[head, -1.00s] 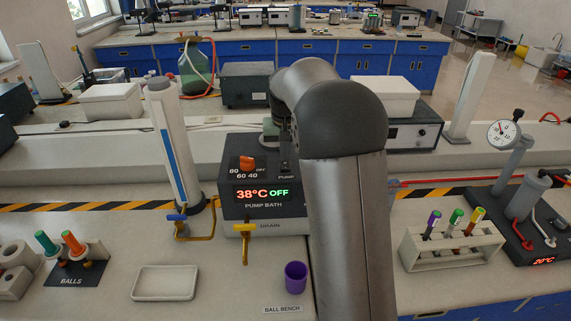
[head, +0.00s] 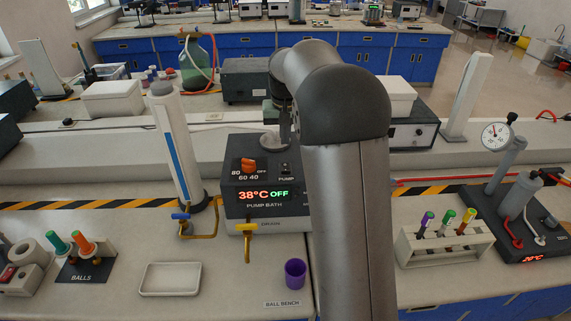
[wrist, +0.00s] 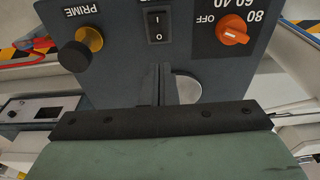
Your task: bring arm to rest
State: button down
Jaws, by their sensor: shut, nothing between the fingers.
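My arm (head: 345,220) rises up the middle of the head view and bends away at the top. In the wrist view my gripper's thin dark fingers (wrist: 163,80) are together and empty. Whether the fingers touch the panel cannot be told. The bath's display reads 38°C OFF.
A white column (head: 177,145) stands left of the bath. A purple cup (head: 295,273) and white tray (head: 170,279) are in front. A tube rack (head: 445,245) and gauge apparatus (head: 510,200) stand at right; a ball stand (head: 85,262) is at left.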

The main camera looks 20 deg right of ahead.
dwell(0.3)
jog(key=s+a+f+n, duration=0.1)
jog(key=s+a, duration=0.2)
jog(key=s, duration=0.8)
jog(key=s+a+f+n, duration=0.1)
jog(key=s+a, duration=0.3)
jog(key=s, duration=0.8)
jog(key=s+a+f+n, duration=0.1)
jog(key=s+a+f, duration=0.2)
jog(key=s, duration=0.8)
jog(key=shift+s+a+f+g+y, duration=0.15)
jog(key=shift+s+f+g+y, duration=0.05)
jog(key=shift+s+g+y, duration=0.1)
